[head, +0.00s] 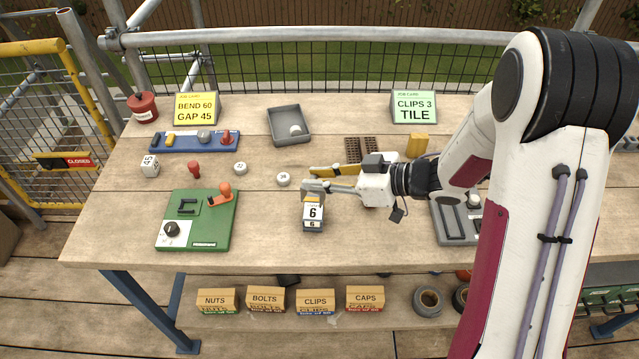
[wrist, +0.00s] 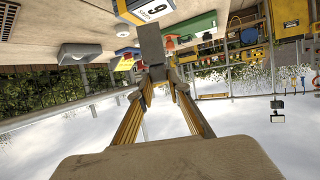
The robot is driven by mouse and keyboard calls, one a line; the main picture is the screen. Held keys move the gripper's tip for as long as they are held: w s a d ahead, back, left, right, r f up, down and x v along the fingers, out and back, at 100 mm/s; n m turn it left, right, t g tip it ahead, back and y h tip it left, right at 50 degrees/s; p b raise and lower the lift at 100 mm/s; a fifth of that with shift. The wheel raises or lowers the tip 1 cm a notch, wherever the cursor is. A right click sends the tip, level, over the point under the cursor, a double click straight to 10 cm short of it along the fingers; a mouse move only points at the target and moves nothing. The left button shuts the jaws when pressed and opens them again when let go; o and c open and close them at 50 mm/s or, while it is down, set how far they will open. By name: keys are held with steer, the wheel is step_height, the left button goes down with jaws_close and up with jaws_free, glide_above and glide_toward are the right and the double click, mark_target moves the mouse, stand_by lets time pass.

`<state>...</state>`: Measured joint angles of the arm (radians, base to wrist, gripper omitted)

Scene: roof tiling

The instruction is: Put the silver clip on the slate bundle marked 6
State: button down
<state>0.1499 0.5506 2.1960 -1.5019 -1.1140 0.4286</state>
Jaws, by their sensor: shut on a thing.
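The slate bundle marked 6 (head: 313,213) stands on the table, left of my arm, with a white and yellow label on its front. It also shows at the top of the wrist view (wrist: 147,10). My gripper (head: 326,187) reaches in from the right at the bundle's top edge. Its fingers are shut on a flat grey piece, which looks like the silver clip (wrist: 151,46). In the head view the clip (head: 313,185) is at the top of the bundle. I cannot tell whether it touches or grips the slates.
A green board with a dial (head: 208,232) lies to the left, and a grey tray (head: 289,124) behind. White round pieces (head: 283,179) and a red knob (head: 194,169) lie nearby. A green card reading CLIPS 3 TILE (head: 413,106) stands at the back. The table front is clear.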

steer(key=shift+f, duration=1.05)
steer(key=shift+f, duration=0.15)
steer(key=c, duration=1.9)
jaws_free()
steer(key=v, duration=1.2)
steer(key=shift+w, duration=0.1)
